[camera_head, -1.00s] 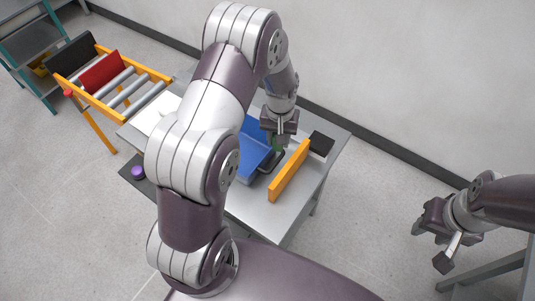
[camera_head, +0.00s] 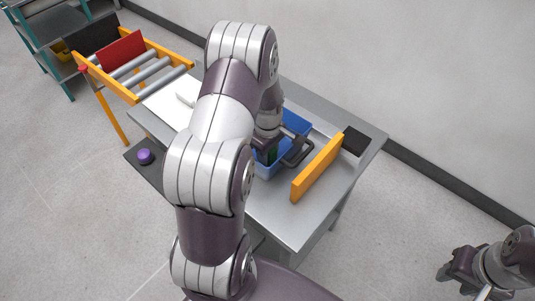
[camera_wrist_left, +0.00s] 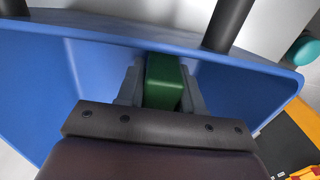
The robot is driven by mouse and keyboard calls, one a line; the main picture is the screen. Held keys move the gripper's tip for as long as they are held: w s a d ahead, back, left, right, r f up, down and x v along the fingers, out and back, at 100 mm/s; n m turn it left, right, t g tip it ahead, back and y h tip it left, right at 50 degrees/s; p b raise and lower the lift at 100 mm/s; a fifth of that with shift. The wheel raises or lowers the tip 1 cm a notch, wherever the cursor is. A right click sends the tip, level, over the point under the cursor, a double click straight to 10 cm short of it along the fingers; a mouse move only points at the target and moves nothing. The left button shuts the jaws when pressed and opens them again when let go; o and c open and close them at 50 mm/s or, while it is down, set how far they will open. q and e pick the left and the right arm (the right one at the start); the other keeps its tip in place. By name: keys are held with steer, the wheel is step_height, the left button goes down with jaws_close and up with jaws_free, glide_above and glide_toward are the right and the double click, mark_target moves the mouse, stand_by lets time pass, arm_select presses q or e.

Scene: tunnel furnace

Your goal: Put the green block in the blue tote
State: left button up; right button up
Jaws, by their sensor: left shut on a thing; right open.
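My left gripper (camera_head: 268,152) is shut on the green block (camera_head: 272,156), which the arm partly hides in the head view. In the left wrist view the green block (camera_wrist_left: 164,82) sits between the two grey fingers of my left gripper (camera_wrist_left: 163,88). The blue tote (camera_head: 297,122) stands on the grey table, partly hidden by my left arm. Its blue wall (camera_wrist_left: 60,60) surrounds the block in the left wrist view, so the block is within the tote's opening. I cannot tell whether it touches the bottom. My right gripper (camera_head: 455,278) is open and empty, away from the table.
An orange upright board (camera_head: 318,168) and a black pad (camera_head: 355,140) are right of the tote. A roller conveyor (camera_head: 140,65) stands at the left. A purple knob (camera_head: 145,156) is at the table's left.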

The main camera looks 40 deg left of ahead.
arm_select(q)
steer(key=shift+f, duration=0.35)
steer(key=o, duration=1.1)
steer(key=r, duration=0.8)
steer(key=r+p, duration=0.1)
steer(key=r, duration=0.3)
steer(key=shift+d+r, duration=0.15)
steer(key=shift+d, duration=0.15)
steer(key=s+d+m, duration=0.3)
steer(key=d+m, duration=0.1)
steer(key=m, duration=0.1)
steer(key=s+d+r+m+t, duration=0.1)
steer(key=s+d+m, duration=0.3)
steer(key=d+m, duration=0.1)
steer(key=s+d+m, duration=0.3)
steer(key=d+m, duration=0.2)
steer(key=m, duration=0.2)
steer(key=shift+s+r, duration=0.2)
steer(key=shift+r, duration=0.05)
